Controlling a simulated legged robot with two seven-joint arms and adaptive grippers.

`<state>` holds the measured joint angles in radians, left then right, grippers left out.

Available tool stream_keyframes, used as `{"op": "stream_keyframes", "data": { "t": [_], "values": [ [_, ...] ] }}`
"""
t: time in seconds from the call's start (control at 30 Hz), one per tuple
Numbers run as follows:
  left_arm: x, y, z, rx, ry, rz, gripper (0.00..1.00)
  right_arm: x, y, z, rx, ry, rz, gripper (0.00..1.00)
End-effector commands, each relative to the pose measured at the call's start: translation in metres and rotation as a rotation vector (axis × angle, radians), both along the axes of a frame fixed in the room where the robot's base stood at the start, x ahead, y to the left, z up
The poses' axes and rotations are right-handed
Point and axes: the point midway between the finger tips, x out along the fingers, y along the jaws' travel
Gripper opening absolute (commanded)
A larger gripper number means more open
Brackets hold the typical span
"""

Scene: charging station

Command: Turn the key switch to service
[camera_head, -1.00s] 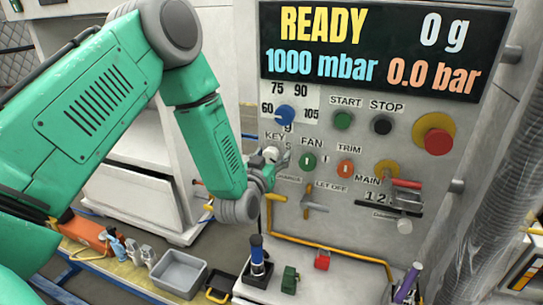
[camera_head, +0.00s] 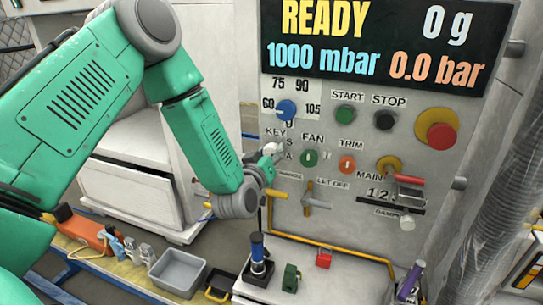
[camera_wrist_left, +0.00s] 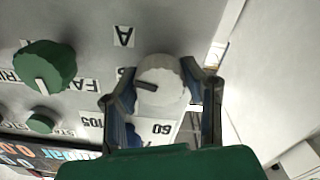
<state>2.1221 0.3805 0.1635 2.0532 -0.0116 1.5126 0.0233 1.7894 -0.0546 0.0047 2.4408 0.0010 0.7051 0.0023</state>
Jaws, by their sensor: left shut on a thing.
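The key switch is a pale round knob (camera_head: 273,149) under the KEY label on the grey panel, with letters S and A beside it. In the left wrist view the knob (camera_wrist_left: 162,72) sits between the fingers, and its dark pointer mark lies toward the left of the picture. My left gripper (camera_head: 269,163) reaches it from the lower left in the head view. It also shows in the left wrist view (camera_wrist_left: 165,84), shut around the knob with a finger on each side. The gripper partly hides the labels around the knob. My right gripper is not in view.
A green FAN knob (camera_head: 309,158) and an orange TRIM knob (camera_head: 347,164) are to the right. A blue dial (camera_head: 286,110) is just above. A LET OFF valve handle (camera_head: 315,202) and a yellow pipe (camera_head: 330,251) lie below. A grey bin (camera_head: 178,273) stands at lower left.

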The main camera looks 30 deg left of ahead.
Motion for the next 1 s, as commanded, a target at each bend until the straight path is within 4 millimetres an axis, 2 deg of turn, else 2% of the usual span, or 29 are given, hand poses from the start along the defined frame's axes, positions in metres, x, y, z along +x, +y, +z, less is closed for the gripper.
{"op": "stream_keyframes", "data": {
  "t": [0.03,0.6,1.0],
  "values": [
    [-0.001,0.002,-0.005,-0.046,-0.005,0.005,0.08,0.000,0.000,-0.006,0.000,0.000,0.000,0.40],
    [-0.002,0.003,-0.007,-0.537,-0.119,0.005,0.08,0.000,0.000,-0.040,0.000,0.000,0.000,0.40],
    [-0.002,0.003,-0.006,-0.709,-0.158,0.007,0.08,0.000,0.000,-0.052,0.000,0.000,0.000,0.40]
  ]
}}
